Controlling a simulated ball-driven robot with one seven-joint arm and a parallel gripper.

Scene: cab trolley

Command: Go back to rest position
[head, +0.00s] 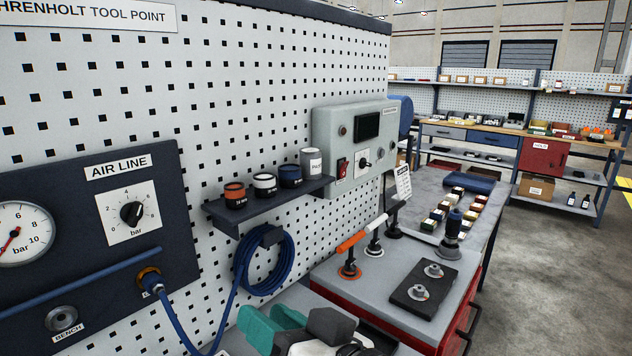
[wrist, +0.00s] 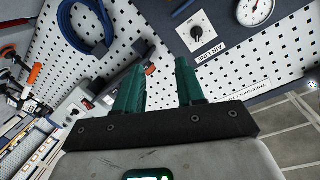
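My gripper (head: 268,322) shows at the bottom of the head view, its teal fingers in front of the pegboard and the grey bench top. In the wrist view the two teal fingers of my gripper (wrist: 158,75) stand apart with a clear gap. The fingers look clear of the blue coiled hose (head: 268,260) and the red trolley (head: 385,300). Part of my arm is cut off by the lower edge of the head view.
The air line panel (head: 100,220) with gauge and knob is at left. A shelf (head: 270,203) with several small tins juts from the pegboard. The trolley top holds orange- and white-handled levers (head: 350,243) and a black plate (head: 425,289). Open floor (head: 555,280) lies to the right.

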